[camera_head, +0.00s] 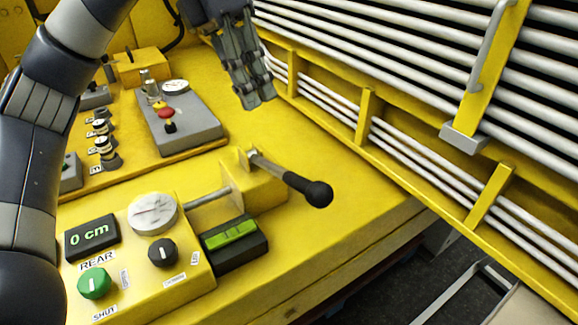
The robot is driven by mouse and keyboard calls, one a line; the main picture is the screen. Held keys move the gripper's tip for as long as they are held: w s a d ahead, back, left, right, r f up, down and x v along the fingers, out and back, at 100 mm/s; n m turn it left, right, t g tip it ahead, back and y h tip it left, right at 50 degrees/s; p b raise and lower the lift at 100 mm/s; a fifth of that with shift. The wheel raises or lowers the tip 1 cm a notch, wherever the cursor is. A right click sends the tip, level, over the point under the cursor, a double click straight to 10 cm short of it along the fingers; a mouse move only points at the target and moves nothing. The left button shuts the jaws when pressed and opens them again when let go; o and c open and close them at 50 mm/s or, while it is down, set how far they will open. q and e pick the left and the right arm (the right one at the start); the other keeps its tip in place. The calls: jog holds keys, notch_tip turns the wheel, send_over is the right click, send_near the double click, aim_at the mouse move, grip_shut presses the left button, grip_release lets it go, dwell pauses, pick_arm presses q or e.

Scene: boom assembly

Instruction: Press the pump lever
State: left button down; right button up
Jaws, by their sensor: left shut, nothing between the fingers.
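The pump lever (284,175) is a grey rod with a black ball knob at its right end. It rises from a yellow bracket on the yellow deck and slants down to the right. My left gripper (258,98) is shut and empty, its fingers pointing down. It is above and behind the lever in the picture, apart from it. My right gripper is not in view.
A control box with a "0 cm" display (91,237), a gauge (152,213), a green knob (94,283) and a black knob (162,253) stands at the front left. A green rocker switch (231,233) sits beside it. A grey panel (181,127) lies behind. White pipes (400,60) line the right.

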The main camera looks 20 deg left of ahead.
pick_arm(q)
send_near(297, 186)
jog(key=x, duration=0.6)
jog(key=shift+d+f+p, duration=0.1)
jog(key=shift+f+p, duration=0.15)
jog(key=shift+p, duration=0.1)
